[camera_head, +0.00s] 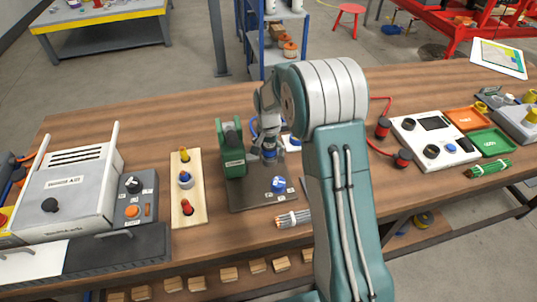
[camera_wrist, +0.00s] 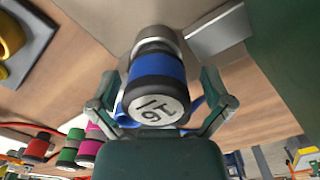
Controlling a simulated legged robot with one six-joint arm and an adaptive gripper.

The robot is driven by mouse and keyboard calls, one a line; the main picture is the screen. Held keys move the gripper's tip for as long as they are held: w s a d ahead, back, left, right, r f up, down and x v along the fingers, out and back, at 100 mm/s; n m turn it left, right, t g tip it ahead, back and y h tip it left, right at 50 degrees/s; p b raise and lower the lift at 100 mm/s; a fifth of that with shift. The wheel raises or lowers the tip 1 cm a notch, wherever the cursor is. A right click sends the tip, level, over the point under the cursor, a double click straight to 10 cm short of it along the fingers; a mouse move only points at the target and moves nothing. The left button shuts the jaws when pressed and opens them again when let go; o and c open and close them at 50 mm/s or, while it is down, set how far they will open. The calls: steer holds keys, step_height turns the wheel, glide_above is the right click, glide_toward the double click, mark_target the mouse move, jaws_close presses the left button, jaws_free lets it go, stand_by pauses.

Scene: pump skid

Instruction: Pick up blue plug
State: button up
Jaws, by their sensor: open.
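The blue plug (camera_wrist: 155,78) is a cylinder with a blue band, black rims and a pale end face with dark marks. In the wrist view it sits between the two fingers of my open gripper (camera_wrist: 160,96), with a gap hard to judge on each side. Its far end meets a grey round part (camera_wrist: 157,42). In the head view my gripper (camera_head: 268,150) is low over the bench beside the green upright fixture (camera_head: 231,148). The plug is mostly hidden there by my gripper.
A dark base plate (camera_head: 250,200) with a blue knob (camera_head: 278,184) lies under the fixture. A wooden board (camera_head: 187,205) with coloured knobs stands to the left. A bundle of rods (camera_head: 292,219) lies near the front edge. Green (camera_wrist: 68,153) and magenta (camera_wrist: 89,150) cylinders show in the wrist view.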

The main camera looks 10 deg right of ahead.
steer(key=shift+d, duration=0.2)
steer(key=c, duration=1.3)
steer(key=shift+a+r, duration=0.1)
steer(key=shift+r, duration=0.3)
step_height(320, 180, up, 2)
steer(key=shift+r, duration=0.2)
steer(key=shift+s+a+r, duration=0.35)
steer(key=shift+s+r, duration=1.3)
steer(key=shift+s, duration=0.65)
steer(key=shift+s+a+r, duration=0.4)
steer(key=shift+s+r, duration=1.25)
steer(key=shift+s, duration=0.65)
steer(key=shift+s+a+r, duration=0.35)
steer(key=shift+s+r, duration=1.3)
steer(key=shift+s, duration=0.65)
